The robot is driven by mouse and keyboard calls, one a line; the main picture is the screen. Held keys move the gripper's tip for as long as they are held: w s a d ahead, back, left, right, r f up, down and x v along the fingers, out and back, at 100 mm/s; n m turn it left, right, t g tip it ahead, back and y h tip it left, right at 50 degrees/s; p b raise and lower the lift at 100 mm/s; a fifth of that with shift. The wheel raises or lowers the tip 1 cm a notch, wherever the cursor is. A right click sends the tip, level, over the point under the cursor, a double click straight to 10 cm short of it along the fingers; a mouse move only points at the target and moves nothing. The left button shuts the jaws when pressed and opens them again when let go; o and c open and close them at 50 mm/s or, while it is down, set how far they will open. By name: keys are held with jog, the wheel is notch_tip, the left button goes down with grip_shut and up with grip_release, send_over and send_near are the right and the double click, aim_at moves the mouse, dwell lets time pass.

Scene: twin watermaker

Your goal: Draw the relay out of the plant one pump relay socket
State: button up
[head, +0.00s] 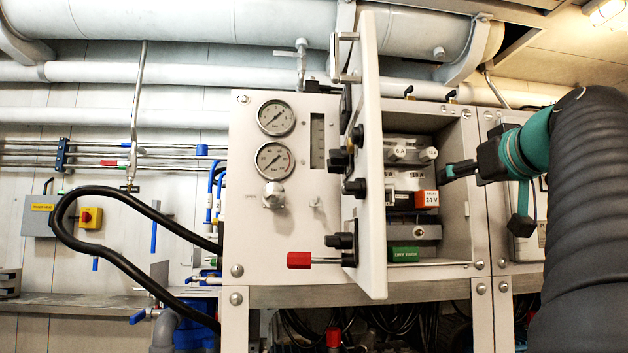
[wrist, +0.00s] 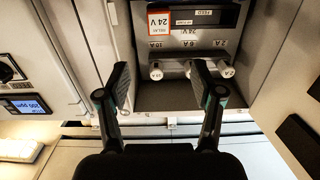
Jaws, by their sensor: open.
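The relay (head: 427,199) is an orange block with a white 24 V label, inside the open cabinet on the right. It also shows in the wrist view (wrist: 160,17), upside down at the top, beside a dark recessed strip. Its socket is hidden behind it; I cannot tell how deep it sits. My gripper (head: 447,171) is at the cabinet opening, above and right of the relay in the head view. In the wrist view my gripper (wrist: 160,75) has its two fingers wide apart with nothing between them. The relay lies beyond the fingertips, apart from them.
White fuse knobs (head: 397,152) with amp labels sit above the relay. A green dry pack (head: 405,254) lies on the cabinet floor. The open door (head: 371,230) stands left of the opening, and the cabinet's right wall (head: 455,225) is close to my gripper.

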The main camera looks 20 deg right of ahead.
aim_at(428, 191)
jog(key=p+x, duration=0.2)
jog(key=x, duration=1.1)
jog(key=shift+w+d+p, duration=0.15)
jog(key=shift+w+p, duration=0.2)
jog(key=shift+p, duration=0.05)
jog(key=shift+c, duration=0.3)
jog(key=shift+r, duration=0.1)
grip_shut()
jog(key=shift+b+v, duration=1.3)
jog(key=shift+v, duration=1.65)
